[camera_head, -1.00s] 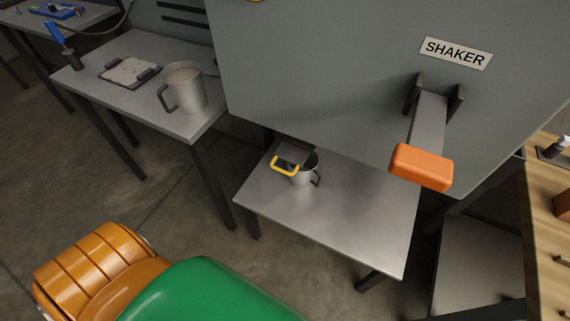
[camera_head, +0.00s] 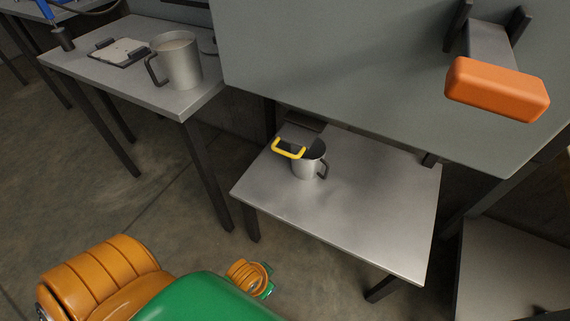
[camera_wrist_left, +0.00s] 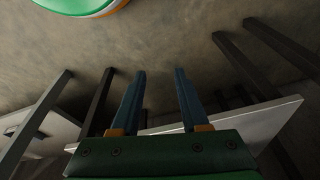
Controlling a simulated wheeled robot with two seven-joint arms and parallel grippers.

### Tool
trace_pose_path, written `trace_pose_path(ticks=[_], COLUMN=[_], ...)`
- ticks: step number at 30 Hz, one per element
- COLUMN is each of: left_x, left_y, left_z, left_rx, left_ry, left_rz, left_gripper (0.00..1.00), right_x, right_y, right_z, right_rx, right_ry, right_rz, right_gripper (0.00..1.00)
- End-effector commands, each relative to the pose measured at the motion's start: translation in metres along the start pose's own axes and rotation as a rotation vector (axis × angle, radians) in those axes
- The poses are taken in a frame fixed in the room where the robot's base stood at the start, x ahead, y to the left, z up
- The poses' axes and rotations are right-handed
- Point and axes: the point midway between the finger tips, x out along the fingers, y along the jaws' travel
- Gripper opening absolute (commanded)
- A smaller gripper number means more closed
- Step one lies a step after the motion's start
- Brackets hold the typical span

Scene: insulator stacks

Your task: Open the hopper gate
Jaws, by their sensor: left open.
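The hopper gate shows as a grey plate with a yellow handle (camera_head: 289,148), low at the bottom edge of the big grey panel in the head view. The handle is beside and partly above a metal mug (camera_head: 309,165), which stands upright on a low steel table. My left gripper (camera_wrist_left: 159,88) shows in the wrist view with its two dark blue fingers apart and nothing between them. Its fingers are against a background of floor and table legs, away from the handle. In the head view only my left arm shows at the bottom; its gripper is hidden. My right gripper is not in view.
The low steel table (camera_head: 350,218) has free room around the mug. The grey panel (camera_head: 330,75) overhangs its back. An orange-ended lever (camera_head: 497,90) juts from the panel at right. A higher table (camera_head: 105,78) at left holds a big mug (camera_head: 177,62) and a clipboard-like tray.

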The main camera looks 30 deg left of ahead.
Motion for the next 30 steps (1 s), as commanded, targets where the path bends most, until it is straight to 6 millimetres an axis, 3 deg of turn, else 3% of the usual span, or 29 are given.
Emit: trace_pose_path(ticks=[1, 4, 6, 12, 16, 19, 22, 26, 30], left_x=[0.007, -0.005, -0.012, -0.053, -0.089, -0.121, -0.147, -0.161, -0.165], left_y=[-0.002, -0.012, -0.034, -0.11, -0.142, -0.148, -0.138, -0.123, -0.132], left_z=[-0.005, -0.02, -0.035, -0.094, -0.139, -0.178, -0.212, -0.236, -0.255], left_rx=[0.001, 0.01, 0.025, 0.114, 0.251, 0.414, 0.602, 0.758, 0.782], left_ry=[0.02, 0.059, 0.114, 0.304, 0.439, 0.543, 0.627, 0.678, 0.684], left_rz=[-0.009, -0.058, -0.163, -0.599, -0.892, -1.113, -1.297, -1.417, -1.437], left_gripper=[0.45, 0.45, 0.45, 0.45, 0.45, 0.45, 0.45, 0.45, 0.45], right_x=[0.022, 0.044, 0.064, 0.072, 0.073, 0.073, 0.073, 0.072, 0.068], right_y=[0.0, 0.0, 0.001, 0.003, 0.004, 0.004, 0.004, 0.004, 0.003], right_z=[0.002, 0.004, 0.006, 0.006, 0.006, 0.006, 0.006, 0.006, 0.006], right_rx=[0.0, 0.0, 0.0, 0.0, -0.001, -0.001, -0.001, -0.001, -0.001], right_ry=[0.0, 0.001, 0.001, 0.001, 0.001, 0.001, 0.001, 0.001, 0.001], right_rz=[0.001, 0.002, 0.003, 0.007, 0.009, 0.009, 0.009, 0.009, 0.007], right_gripper=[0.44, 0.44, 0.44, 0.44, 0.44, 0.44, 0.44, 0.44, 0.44])
